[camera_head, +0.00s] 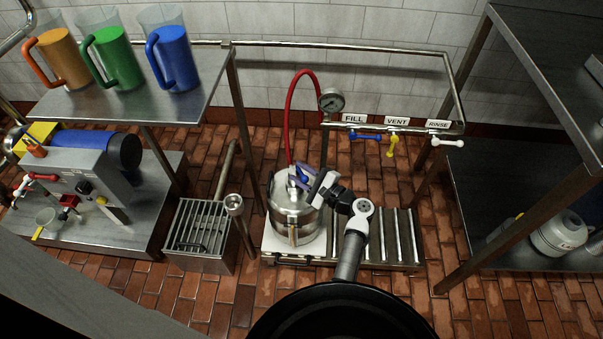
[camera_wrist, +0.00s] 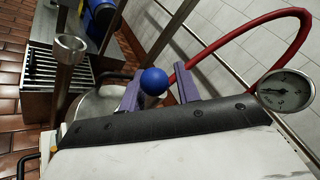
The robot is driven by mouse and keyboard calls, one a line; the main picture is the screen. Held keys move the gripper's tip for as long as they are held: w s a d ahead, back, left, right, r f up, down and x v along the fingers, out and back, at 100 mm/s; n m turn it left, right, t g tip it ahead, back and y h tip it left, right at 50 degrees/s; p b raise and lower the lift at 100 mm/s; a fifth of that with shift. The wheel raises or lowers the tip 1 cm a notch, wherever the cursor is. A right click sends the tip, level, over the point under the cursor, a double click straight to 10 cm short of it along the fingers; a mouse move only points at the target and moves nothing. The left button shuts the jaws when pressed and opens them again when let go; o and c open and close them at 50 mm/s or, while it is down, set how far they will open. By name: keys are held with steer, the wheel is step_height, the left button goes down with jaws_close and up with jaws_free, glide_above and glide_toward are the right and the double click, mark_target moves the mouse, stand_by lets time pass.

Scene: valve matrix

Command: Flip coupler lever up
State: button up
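A steel keg (camera_head: 292,222) stands on a white scale plate in the head view, with a red hose (camera_head: 289,110) running up from its top. My gripper (camera_head: 301,176) is over the keg top and hides most of the coupler there. In the wrist view my gripper (camera_wrist: 158,88) shows two purple fingers spread apart. The coupler lever's blue ball knob (camera_wrist: 154,81) appears between them, closer to the left finger, with a small gap on the right. The lever's shaft is hidden. The keg's rim (camera_wrist: 98,104) shows behind the fingers.
A pressure gauge (camera_head: 331,101) and a pipe with blue, yellow and white valves, labelled FILL, VENT and RINSE, are behind. A roller conveyor (camera_head: 392,235) is right of the keg. A grated drain box (camera_head: 199,230) and a steel post (camera_head: 235,206) are left.

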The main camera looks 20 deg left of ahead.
jaws_close()
steer(key=r+p, duration=0.1)
steer(key=p, duration=0.1)
steer(key=shift+m+h+p, duration=0.3)
steer(key=shift+p, duration=0.1)
steer(key=shift+w+a+g+h+p, duration=0.15)
steer(key=shift+g+h+p, duration=0.25)
steer(key=shift+p, duration=0.5)
steer(key=shift+f+m, duration=0.15)
steer(key=shift+m, duration=0.15)
